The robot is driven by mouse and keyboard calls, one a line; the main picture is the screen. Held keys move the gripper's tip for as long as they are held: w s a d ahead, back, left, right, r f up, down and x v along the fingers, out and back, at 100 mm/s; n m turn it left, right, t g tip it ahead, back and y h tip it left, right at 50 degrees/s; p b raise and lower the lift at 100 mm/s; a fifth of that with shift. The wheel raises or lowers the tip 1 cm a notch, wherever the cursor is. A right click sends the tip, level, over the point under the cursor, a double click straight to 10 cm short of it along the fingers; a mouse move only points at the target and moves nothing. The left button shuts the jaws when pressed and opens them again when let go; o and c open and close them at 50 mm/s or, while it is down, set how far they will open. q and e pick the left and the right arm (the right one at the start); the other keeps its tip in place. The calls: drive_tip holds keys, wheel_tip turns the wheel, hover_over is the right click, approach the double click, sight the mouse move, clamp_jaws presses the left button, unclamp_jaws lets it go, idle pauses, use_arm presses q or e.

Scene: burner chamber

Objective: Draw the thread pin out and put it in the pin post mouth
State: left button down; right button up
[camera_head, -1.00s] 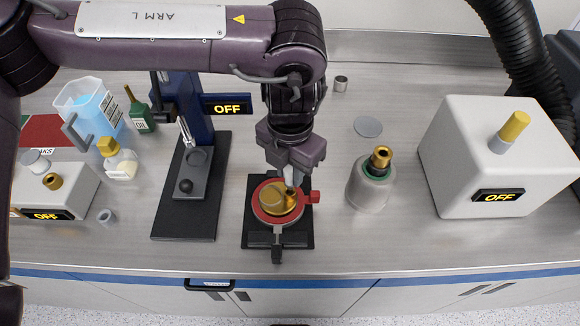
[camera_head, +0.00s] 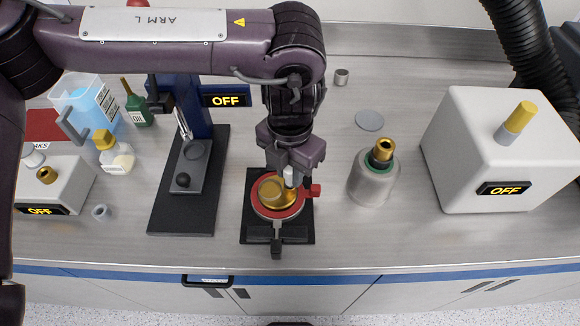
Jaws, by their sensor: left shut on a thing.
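My left gripper (camera_head: 290,172) reaches down from above over the red round fixture (camera_head: 274,213) with a brass part (camera_head: 271,192) in it. It is shut on a small light-grey piece, seemingly the thread pin (camera_head: 290,178), at the brass part's right edge. The fingers hide most of the pin, and I cannot tell whether its lower end is clear of the brass. A small grey open-topped cylinder (camera_head: 341,77) stands at the back; it may be the pin post, but I cannot be sure. My right gripper is not in view.
A grey canister with a green ring and brass neck (camera_head: 375,178) stands to the right, near a flat grey disc (camera_head: 369,120). A white box reading OFF (camera_head: 490,160) is farther right. A black-based stand (camera_head: 190,185) is left. Bench between fixture and canister is clear.

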use_arm(q)
drive_tip(key=shift+f, duration=0.35)
drive_tip(key=c, duration=1.1)
unclamp_jaws()
drive_tip(key=shift+r, duration=0.1)
drive_tip(key=shift+c, duration=0.2)
drive_tip(key=shift+r, duration=0.1)
